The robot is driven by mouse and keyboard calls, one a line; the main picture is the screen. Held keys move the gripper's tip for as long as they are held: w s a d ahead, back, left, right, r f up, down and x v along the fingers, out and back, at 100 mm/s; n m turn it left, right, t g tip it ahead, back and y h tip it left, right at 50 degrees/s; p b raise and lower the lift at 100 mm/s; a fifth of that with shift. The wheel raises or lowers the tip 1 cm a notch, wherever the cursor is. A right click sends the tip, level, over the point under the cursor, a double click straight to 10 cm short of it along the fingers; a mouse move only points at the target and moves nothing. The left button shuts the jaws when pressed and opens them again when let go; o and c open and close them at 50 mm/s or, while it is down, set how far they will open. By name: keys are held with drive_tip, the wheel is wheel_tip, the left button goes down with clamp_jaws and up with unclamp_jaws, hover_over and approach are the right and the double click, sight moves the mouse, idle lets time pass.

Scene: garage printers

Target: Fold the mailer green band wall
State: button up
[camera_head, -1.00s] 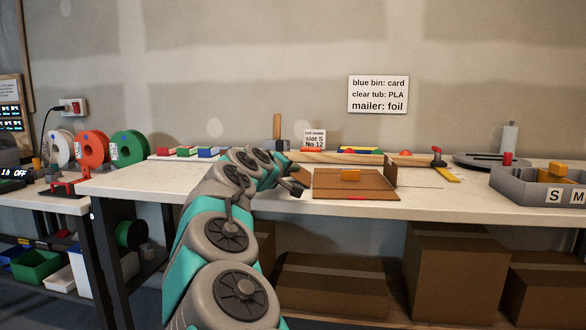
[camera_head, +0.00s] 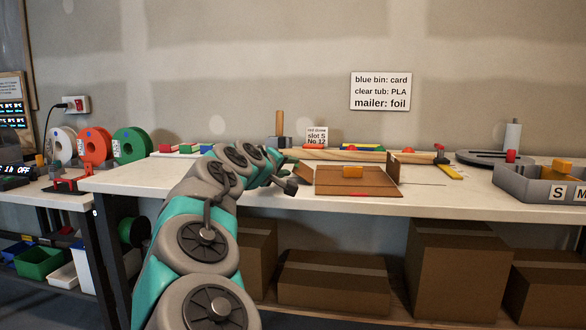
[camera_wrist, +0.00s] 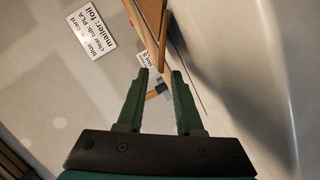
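The mailer (camera_head: 345,184) is a flat brown cardboard sheet on the white bench, with an orange block (camera_head: 353,171) on it. Its right wall (camera_head: 394,168) stands upright. A red mark shows on its front edge. A brown flap (camera_head: 304,173) at its left side looks tilted; I cannot make out a green band. My gripper (camera_head: 289,186) is just left of the mailer, apart from it as far as I can tell. In the wrist view my gripper (camera_wrist: 160,76) has its two dark green fingers apart with nothing held between them. Brown cardboard (camera_wrist: 150,28) shows beyond the fingertips.
A grey tray (camera_head: 524,184) stands at the bench's right. A wooden rail (camera_head: 345,155) with coloured blocks runs along the back, with a small label card (camera_head: 316,136). A yellow and red tool (camera_head: 446,165) lies right of the mailer. The bench front left is clear.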

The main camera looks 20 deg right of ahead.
drive_tip(key=shift+v, duration=1.9)
